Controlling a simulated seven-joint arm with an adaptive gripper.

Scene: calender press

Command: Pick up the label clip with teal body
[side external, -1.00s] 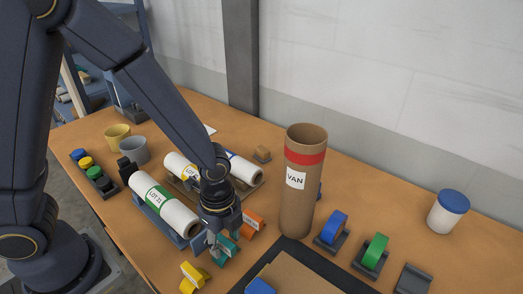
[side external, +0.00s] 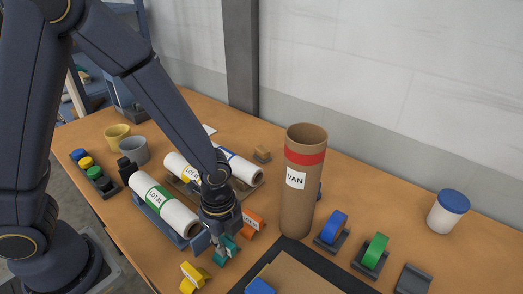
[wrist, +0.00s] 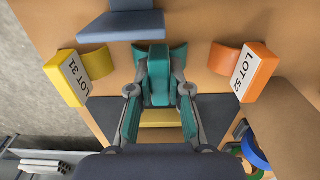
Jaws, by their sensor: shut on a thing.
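The label clip with teal body (side external: 228,250) is at the front of the table, between a yellow clip and an orange clip. In the wrist view the teal clip (wrist: 160,72) is upright in the picture, between my two fingertips. My gripper (side external: 221,246) points down from above and is shut on the clip; the fingers (wrist: 160,92) touch its two sides. I cannot tell whether the clip is clear of the table. Its label face is not visible.
A roll (side external: 165,208) on a blue cradle is to the left. A tall cardboard tube (side external: 300,185) marked VAN stands to the right.

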